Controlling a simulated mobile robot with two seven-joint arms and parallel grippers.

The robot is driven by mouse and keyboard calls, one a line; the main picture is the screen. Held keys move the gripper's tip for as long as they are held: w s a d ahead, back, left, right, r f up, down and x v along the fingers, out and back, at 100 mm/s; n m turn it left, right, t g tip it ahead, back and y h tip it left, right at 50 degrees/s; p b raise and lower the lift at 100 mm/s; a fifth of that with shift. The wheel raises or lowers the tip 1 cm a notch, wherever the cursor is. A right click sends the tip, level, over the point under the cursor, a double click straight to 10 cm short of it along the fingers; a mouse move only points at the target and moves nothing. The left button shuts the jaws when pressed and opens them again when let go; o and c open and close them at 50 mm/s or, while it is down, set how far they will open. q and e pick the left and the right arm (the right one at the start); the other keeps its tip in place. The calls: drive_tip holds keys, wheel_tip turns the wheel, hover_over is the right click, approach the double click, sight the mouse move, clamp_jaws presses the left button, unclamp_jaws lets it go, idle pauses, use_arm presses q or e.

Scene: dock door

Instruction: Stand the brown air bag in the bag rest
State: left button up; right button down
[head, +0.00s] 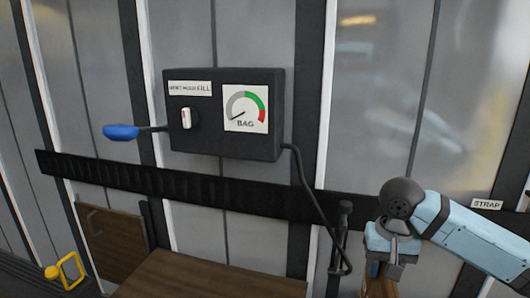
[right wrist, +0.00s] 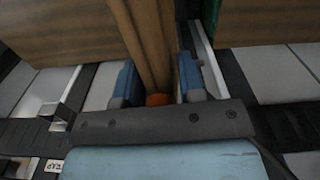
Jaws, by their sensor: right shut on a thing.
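My right gripper (head: 388,262) is at the lower right in the head view, pointing down, shut on a brown thing (head: 380,288) cut off by the bottom edge. In the right wrist view the blue fingers of my right gripper (right wrist: 158,85) stand either side of this brown thing, which I take to be the air bag (right wrist: 148,40). It looks narrow, seen edge-on, with an orange spot (right wrist: 158,99) between the fingers. I cannot make out the bag rest for certain. My left gripper is not in view.
A dark wall box (head: 215,145) carries a knob, a BAG gauge and a blue-ended lever (head: 121,132). Its hose runs down to a black nozzle (head: 344,215) left of my right gripper. Brown wooden surfaces (head: 215,279) lie below. A yellow handle (head: 68,272) is at lower left.

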sight(400, 285)
drive_tip(key=s+r+p, duration=0.1)
drive_tip(key=r+p, duration=0.1)
drive_tip(key=p, duration=0.3)
drive_tip(key=s+r+n+p, duration=0.1)
drive_tip(key=s+r+p, duration=0.1)
drive_tip(key=p, duration=0.3)
drive_tip(key=s+r+n+p, duration=0.1)
drive_tip(key=s+r+p, duration=0.1)
drive_tip(key=p, duration=0.3)
drive_tip(key=shift+r, duration=0.45)
drive_tip(key=shift+s+r+p, duration=0.25)
drive_tip(key=shift+s+p, duration=0.25)
drive_tip(key=shift+p, duration=0.35)
drive_tip(key=shift+s+n, duration=0.1)
drive_tip(key=shift+n, duration=0.2)
drive_tip(key=shift+a+f, duration=0.1)
drive_tip(key=shift+f, duration=0.05)
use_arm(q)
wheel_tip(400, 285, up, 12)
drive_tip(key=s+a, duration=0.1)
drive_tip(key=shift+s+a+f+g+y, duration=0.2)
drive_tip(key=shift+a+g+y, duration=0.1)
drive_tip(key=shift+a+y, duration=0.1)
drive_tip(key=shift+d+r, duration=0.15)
